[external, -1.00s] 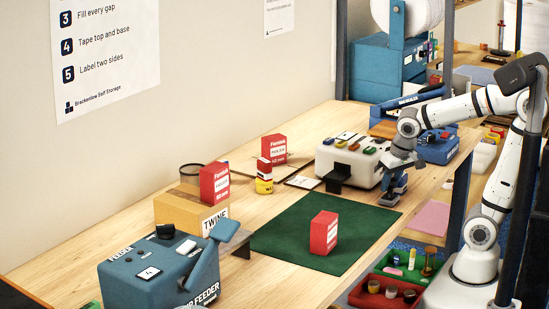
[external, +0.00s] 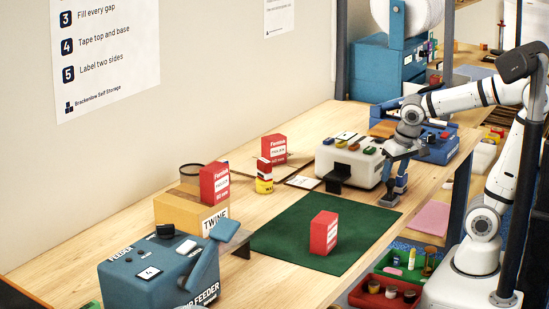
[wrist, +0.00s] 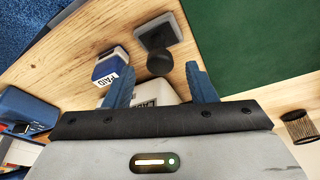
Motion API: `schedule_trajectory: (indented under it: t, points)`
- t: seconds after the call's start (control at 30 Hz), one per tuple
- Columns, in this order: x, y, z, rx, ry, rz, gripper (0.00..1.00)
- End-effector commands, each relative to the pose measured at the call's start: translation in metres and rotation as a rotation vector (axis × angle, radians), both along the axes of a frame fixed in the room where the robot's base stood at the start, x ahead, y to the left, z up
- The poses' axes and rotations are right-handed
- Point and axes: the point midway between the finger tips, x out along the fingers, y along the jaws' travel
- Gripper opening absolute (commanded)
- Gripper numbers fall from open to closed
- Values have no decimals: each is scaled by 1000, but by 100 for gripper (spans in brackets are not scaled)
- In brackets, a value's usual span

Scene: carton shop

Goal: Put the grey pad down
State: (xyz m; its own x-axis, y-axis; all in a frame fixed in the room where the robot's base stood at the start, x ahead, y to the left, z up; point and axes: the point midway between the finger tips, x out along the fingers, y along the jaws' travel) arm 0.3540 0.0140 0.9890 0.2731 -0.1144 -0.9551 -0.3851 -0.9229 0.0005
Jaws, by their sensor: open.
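In the wrist view a dark grey square piece with a round black knob (wrist: 157,33) stands on the wooden bench; I take it to be the grey pad. It lies just beyond my fingertips, close to the edge of the green mat (wrist: 250,45). My gripper (wrist: 158,78) is open, with its two blue fingers apart and nothing held between them. In the external view my gripper (external: 396,188) points down low over the bench, at the right of the green mat (external: 300,215).
A blue and white PAID stamp (wrist: 113,67) stands beside the grey piece. A pale box with coloured buttons (external: 350,160) is left of my gripper. A red carton (external: 324,232) stands on the mat. Red and green trays (external: 400,275) sit below the bench edge.

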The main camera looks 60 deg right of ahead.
Motion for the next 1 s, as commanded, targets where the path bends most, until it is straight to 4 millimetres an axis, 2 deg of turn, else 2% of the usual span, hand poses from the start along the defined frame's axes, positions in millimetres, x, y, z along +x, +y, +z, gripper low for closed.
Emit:
schedule_trajectory:
  t: [0.03,0.2,0.33,0.5,0.63,0.9,1.0]
  points:
    - [-3,2,19,0,-2,3,51]
    - [-12,5,48,0,-2,0,51]
    - [-17,8,64,0,-1,2,51]
    - [-21,9,75,0,-1,0,51]
    - [-25,5,68,0,17,39,51]
    - [-43,-11,24,14,81,298,51]
    - [-47,-14,15,18,87,363,51]
